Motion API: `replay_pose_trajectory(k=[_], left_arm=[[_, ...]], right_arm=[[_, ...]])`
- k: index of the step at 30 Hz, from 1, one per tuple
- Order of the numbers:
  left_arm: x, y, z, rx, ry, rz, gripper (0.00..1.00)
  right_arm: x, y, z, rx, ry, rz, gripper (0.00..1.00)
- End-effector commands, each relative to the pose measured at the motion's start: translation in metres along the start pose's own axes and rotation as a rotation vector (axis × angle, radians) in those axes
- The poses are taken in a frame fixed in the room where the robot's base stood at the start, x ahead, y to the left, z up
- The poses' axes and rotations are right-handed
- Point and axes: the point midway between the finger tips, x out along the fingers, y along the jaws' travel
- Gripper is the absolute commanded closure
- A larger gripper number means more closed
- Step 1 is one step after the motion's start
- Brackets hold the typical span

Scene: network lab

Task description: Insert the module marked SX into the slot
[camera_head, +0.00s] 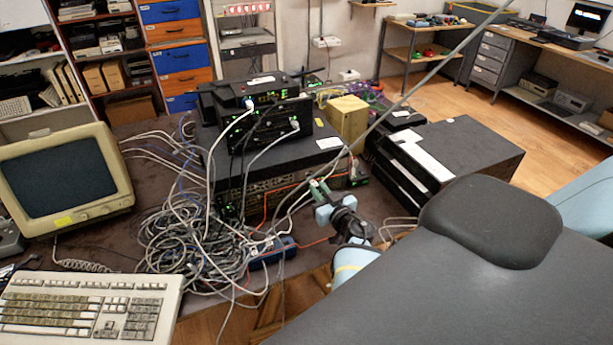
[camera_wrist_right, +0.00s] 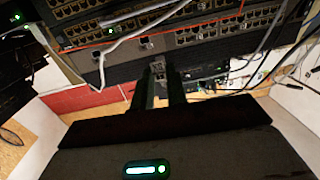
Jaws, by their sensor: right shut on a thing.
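My right gripper (camera_head: 320,188) reaches toward the front of the rack equipment from below right. In the right wrist view its two dark fingers (camera_wrist_right: 161,85) are shut on a small grey module (camera_wrist_right: 158,68). The module's far end is close to the front of a dark rack unit (camera_wrist_right: 118,65). I cannot tell whether it touches the unit or is in an opening. No SX marking is readable, and the slot cannot be made out clearly. My left gripper is not in view.
A large tangle of cables (camera_head: 190,235) lies left of the gripper. Cables also cross the rack front, including a red one (camera_wrist_right: 150,38). A monitor (camera_head: 65,180) and keyboard (camera_head: 85,308) are at left. A black case (camera_head: 455,150) stands to the right.

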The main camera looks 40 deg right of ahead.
Motion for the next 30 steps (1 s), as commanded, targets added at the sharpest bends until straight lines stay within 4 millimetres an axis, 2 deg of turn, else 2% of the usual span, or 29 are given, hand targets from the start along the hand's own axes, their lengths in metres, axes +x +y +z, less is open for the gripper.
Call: replay_pose_trajectory(k=[6,15,20,30], left_arm=[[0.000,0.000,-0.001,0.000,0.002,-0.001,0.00],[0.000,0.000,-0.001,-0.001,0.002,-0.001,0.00],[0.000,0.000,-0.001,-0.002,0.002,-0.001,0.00],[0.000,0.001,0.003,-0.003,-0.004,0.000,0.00]], right_arm=[[-0.014,0.009,0.021,0.003,0.028,0.060,1.00],[-0.018,0.011,0.027,0.001,0.037,0.077,1.00],[-0.014,0.011,0.026,0.002,0.038,0.076,1.00],[0.011,0.014,0.026,-0.001,0.036,0.077,1.00]])
